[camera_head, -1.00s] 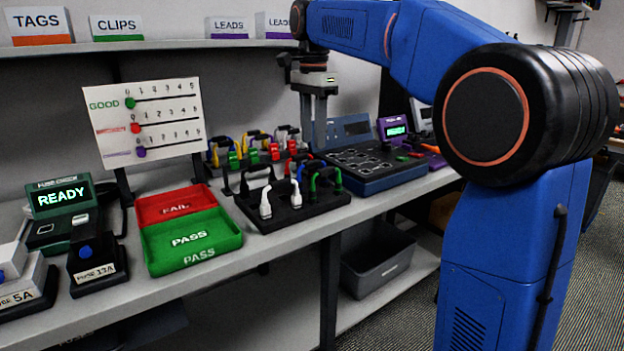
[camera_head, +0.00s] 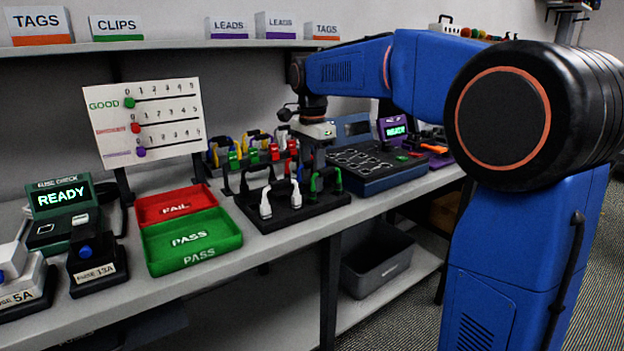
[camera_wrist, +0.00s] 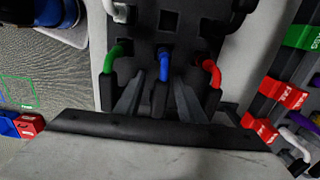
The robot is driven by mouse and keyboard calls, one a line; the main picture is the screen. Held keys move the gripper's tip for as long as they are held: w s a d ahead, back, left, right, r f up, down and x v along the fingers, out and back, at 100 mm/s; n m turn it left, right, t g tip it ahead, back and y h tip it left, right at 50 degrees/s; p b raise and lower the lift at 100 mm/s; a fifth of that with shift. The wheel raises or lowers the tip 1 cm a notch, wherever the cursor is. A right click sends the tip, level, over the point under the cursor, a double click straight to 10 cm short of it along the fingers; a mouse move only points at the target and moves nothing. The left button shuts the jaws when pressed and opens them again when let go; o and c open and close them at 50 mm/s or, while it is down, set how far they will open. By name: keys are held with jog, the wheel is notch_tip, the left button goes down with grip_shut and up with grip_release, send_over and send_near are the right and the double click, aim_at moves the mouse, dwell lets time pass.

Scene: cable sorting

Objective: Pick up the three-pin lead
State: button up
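A black rack (camera_head: 300,215) on the bench holds several upright looped leads, among them a white lead (camera_head: 265,204) and a green lead (camera_head: 318,180). In the wrist view, a green lead (camera_wrist: 113,54), a blue lead (camera_wrist: 163,66) and a red lead (camera_wrist: 213,70) stand side by side in dark sockets. I cannot tell from the pins which is the three-pin lead. My gripper (camera_wrist: 161,94) is low over the rack, its fingers apart on either side of the blue lead. I see no clear contact. In the head view the fingertips are hard to make out among the leads.
A green pass tray (camera_head: 190,240) and a red fail tray (camera_head: 173,204) lie left of the rack. A dark blue tester (camera_head: 370,165) stands to its right. More leads with red and green tags (camera_head: 253,157) stand behind. A grey bin (camera_head: 378,262) sits below.

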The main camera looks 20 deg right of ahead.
jog(key=shift+f, duration=0.15)
grip_shut()
jog(key=shift+r, duration=6.55)
jog(key=shift+d, duration=0.1)
